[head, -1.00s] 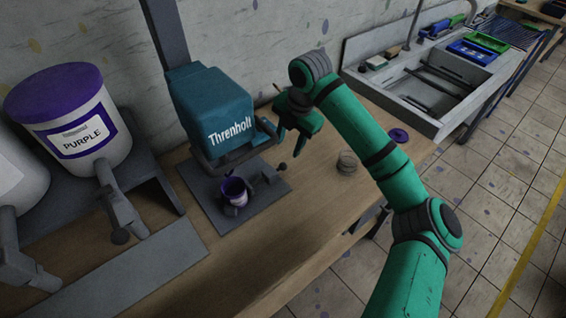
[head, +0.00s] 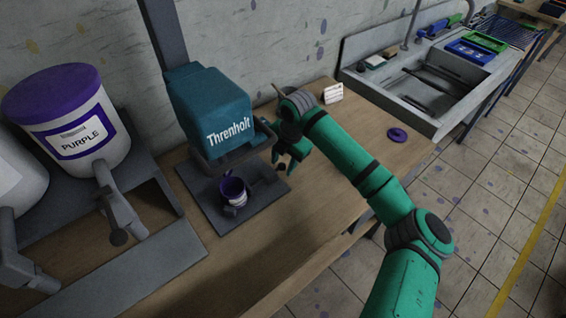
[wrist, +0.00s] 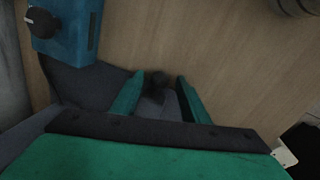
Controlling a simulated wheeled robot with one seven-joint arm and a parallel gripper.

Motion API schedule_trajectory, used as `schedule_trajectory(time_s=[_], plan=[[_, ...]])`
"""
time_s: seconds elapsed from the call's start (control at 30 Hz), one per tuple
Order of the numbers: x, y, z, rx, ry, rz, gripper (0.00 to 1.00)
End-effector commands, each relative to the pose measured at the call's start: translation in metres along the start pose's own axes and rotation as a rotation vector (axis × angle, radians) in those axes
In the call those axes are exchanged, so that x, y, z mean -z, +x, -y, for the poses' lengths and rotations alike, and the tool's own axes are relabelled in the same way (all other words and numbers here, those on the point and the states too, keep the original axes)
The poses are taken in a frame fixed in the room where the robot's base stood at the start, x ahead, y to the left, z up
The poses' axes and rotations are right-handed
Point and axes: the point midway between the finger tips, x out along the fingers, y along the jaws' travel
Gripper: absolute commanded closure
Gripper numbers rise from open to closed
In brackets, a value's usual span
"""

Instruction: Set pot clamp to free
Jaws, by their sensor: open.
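The pot clamp is a dark grey piece on the grey base plate (head: 215,218) under the teal Threnholt machine (head: 208,110). Part of the clamp (head: 262,188) shows right of the purple pot (head: 233,187), which stands upright on the plate. My gripper (head: 286,166) is open at the plate's right side, close to the clamp's lever end. In the wrist view, a dark round knob (wrist: 158,78) of the clamp lies between my two green fingers, with gaps beside it. I cannot tell whether the fingers touch it or how high they are.
A large tub labelled PURPLE (head: 78,135) with a grey tap stands at the left. A white card (head: 333,93) and a purple lid (head: 397,134) lie on the wooden bench (head: 380,115) to the right. The sink (head: 430,90) is beyond. Bare bench lies in front of the plate.

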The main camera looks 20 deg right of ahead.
Motion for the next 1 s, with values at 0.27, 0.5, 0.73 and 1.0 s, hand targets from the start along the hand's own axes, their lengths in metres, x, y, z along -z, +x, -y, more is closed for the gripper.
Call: schedule_trajectory(time_s=[0.27, 0.5, 0.73, 1.0], plan=[[0.0, 0.0, 0.0, 0.0, 0.0, 0.0, 0.85], [-0.004, -0.001, 0.0, -0.001, 0.001, 0.0, 1.0], [-0.041, -0.002, 0.008, -0.001, 0.004, 0.001, 1.0], [-0.055, -0.003, 0.011, 0.0, 0.002, 0.003, 1.0]])
